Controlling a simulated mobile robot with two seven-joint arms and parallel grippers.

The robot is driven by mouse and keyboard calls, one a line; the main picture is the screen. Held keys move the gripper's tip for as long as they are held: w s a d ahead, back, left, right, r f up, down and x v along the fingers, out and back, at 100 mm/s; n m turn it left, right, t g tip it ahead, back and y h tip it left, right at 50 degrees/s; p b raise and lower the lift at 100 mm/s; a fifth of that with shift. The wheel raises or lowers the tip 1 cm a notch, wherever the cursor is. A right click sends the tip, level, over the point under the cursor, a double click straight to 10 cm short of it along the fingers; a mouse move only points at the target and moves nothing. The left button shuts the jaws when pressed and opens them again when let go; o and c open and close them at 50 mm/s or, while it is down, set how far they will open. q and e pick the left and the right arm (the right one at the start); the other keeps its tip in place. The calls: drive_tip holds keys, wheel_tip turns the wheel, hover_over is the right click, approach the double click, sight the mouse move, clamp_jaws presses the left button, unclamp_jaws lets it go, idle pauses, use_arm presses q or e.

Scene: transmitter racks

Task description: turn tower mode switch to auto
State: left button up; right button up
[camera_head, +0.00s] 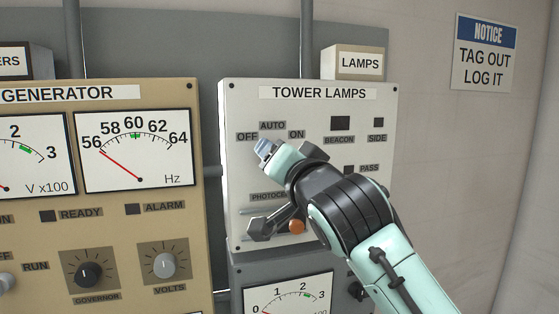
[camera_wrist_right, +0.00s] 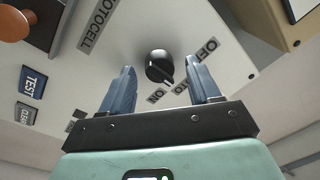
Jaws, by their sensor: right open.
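The tower mode switch is a black round knob (camera_wrist_right: 159,67) on the white TOWER LAMPS panel (camera_head: 233,185). In the right wrist view, a pale pointer mark on it faces lower right, between the ON label (camera_wrist_right: 156,97) and the OFF label (camera_wrist_right: 205,50). The AUTO label (camera_head: 272,125) sits between OFF and ON in the head view, where my gripper hides the knob. My right gripper (camera_wrist_right: 162,72) is open, with one blue finger on each side of the knob. It also shows in the head view (camera_head: 264,149). Contact cannot be told. My left gripper is not in view.
An orange button (camera_head: 297,226) is low on the panel, close to my right wrist. The tan GENERATOR panel (camera_head: 205,150) with meters and knobs stands to the left. A grey meter panel (camera_head: 240,272) is below. A NOTICE sign (camera_head: 484,52) hangs on the right wall.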

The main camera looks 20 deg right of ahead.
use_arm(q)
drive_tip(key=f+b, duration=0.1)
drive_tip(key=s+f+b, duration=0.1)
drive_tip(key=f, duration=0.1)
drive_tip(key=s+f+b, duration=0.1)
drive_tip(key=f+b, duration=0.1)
use_arm(e)
drive_tip(key=s+d, duration=0.1)
drive_tip(key=s, duration=1.2)
drive_tip(key=shift+f, duration=0.3)
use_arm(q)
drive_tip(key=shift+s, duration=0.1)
use_arm(e)
drive_tip(key=shift+w, duration=0.1)
